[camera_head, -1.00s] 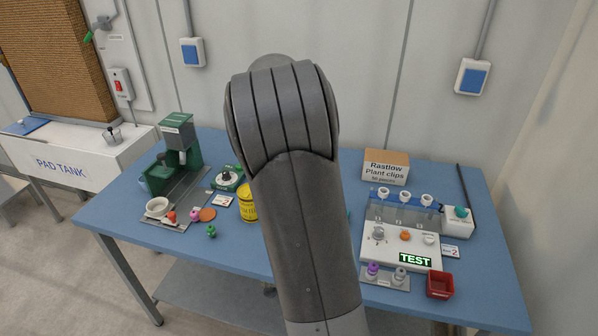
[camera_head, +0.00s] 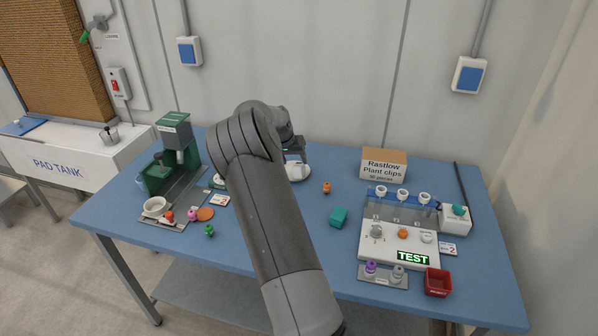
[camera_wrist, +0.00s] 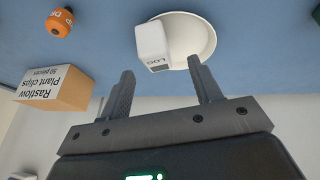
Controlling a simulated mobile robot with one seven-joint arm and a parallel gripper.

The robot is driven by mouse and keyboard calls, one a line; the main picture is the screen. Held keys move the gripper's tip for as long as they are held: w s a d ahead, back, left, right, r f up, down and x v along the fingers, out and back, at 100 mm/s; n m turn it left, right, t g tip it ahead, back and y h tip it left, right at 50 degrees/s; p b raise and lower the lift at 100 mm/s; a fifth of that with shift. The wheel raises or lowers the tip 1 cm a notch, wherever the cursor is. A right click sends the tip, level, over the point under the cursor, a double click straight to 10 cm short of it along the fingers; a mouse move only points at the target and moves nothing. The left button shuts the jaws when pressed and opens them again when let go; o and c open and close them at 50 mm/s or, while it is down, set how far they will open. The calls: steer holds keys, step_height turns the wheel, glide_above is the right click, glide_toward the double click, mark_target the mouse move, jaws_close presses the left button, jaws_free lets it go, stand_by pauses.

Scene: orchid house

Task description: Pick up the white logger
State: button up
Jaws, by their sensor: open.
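The white logger (camera_wrist: 152,40) is a small white block marked "LOG", seen upside down in the wrist view. It sits at a white round dish (camera_wrist: 199,36); I cannot tell how deep in it the logger rests. The dish also shows in the head view (camera_head: 300,174), partly behind my arm; the logger is not clear there. My gripper (camera_wrist: 161,67) is open and empty. Its two fingers point toward the logger and dish, with the logger's near end in line with the gap between them. No contact shows.
An orange piece (camera_wrist: 59,23) and the plant clips box (camera_wrist: 55,88) lie to the left in the wrist view. A teal block (camera_head: 339,217) and the test station (camera_head: 400,240) stand right of my arm. A green press (camera_head: 176,150) stands left.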

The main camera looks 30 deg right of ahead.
mark_target(298, 165)
steer(key=x, duration=0.5)
steer(key=shift+s+d+f, duration=0.15)
steer(key=shift+d+f, duration=0.05)
steer(key=shift+f, duration=0.05)
steer(key=shift+c, duration=0.6)
steer(key=c, duration=1)
steer(key=shift+r, duration=0.15)
steer(key=shift+c, duration=0.2)
